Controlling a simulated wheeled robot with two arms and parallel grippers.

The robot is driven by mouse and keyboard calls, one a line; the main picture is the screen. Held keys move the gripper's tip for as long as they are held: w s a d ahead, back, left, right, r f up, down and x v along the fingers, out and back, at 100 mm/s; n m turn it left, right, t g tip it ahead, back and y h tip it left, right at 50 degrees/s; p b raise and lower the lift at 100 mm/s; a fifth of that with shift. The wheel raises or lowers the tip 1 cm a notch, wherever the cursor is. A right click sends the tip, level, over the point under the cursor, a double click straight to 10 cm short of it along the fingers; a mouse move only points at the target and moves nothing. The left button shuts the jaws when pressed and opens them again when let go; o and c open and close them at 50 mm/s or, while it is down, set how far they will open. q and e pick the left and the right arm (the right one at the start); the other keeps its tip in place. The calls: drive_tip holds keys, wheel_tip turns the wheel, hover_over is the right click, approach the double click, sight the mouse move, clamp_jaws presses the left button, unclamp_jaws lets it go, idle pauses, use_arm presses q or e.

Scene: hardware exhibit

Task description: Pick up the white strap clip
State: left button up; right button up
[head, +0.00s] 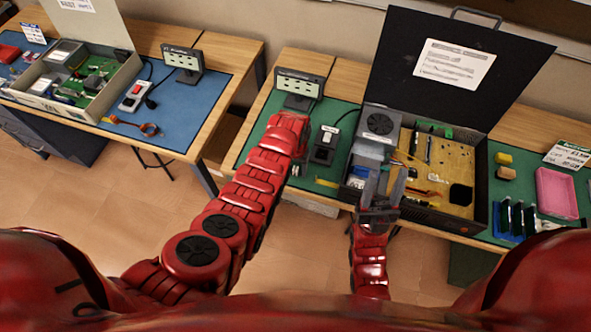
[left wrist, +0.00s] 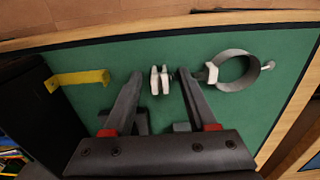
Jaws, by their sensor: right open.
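In the left wrist view, a small white clip-like piece (left wrist: 160,80), likely the white strap clip, lies on the green mat between the fingertips of my left gripper (left wrist: 157,76). The fingers are open, one on each side, with a visible gap. In the head view my left gripper (head: 299,166) points down at the mat's front edge, mostly hidden by its own wrist. My right gripper (head: 384,186) is open and looks empty, in front of the open black case (head: 480,200).
A grey ring clamp (left wrist: 236,70) lies close beside one left finger. A yellow strip (left wrist: 77,79), also in the head view (head: 327,183), lies on the other side. A black device (head: 325,145) and a display stand (head: 299,85) stand behind. The table's front edge is close.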

use_arm(q)
clamp_jaws()
drive_tip(key=shift+r, duration=0.1)
idle(0.3)
